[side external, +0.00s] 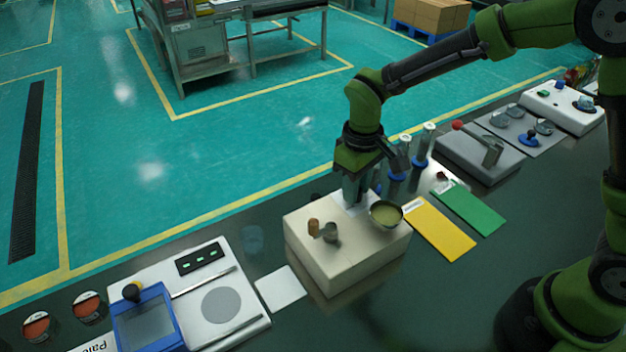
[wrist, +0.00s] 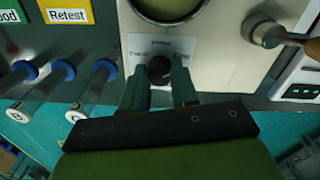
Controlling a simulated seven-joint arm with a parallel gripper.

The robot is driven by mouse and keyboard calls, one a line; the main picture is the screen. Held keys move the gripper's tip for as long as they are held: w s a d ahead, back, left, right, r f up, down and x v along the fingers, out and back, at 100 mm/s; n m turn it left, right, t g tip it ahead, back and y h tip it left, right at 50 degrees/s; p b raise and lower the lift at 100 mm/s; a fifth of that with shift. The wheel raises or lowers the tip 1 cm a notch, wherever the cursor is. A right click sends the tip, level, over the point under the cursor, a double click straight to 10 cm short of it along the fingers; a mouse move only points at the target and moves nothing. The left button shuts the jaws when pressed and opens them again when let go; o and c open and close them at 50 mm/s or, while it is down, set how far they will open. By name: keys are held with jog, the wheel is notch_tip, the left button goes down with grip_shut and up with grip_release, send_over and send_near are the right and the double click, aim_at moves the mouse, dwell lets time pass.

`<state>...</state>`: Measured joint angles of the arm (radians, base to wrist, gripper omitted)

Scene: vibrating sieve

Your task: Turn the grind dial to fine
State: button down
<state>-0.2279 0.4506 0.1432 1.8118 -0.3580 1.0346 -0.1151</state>
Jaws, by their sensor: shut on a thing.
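The grind dial is a round black knob (wrist: 159,70) on a white label plate (wrist: 160,48) on the cream grinder box (wrist: 222,60). Small words stand left of, above and right of the knob; the left one looks like "Coarse", the others are too blurred to read. My gripper (wrist: 159,84) is shut on the knob, one finger on each side. The knob's pointer direction cannot be made out. In the side view the grinder box (side external: 335,268) stands on the dark bench, and my gripper (side external: 352,198) points down at its back edge, hiding the knob.
A metal bowl (side external: 386,214) and a wooden-handled lever (side external: 322,231) are on the box close to my gripper. Tubes with blue collars (side external: 396,180) stand behind. Yellow (side external: 440,228) and green (side external: 468,207) mats lie right. A white scale-like unit (side external: 222,300) and blue-framed sieve (side external: 146,318) stand left.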

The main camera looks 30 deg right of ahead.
jog(key=c, duration=0.9)
grip_release()
jog(key=shift+o, duration=0.2)
jog(key=shift+r, duration=0.15)
notch_tip(320, 180, up, 17)
jog(key=s+d+m+t+y, duration=0.1)
jog(key=s+d+m+t, duration=0.2)
jog(key=s+d, duration=0.2)
jog(key=s+d+m+t+y, duration=0.1)
jog(key=s+d+m+t, duration=0.2)
jog(key=s, duration=0.7)
jog(key=d+t, duration=0.1)
jog(key=d, duration=0.1)
jog(key=shift+s+d+f+m, duration=0.3)
jog(key=shift+d+m, duration=0.1)
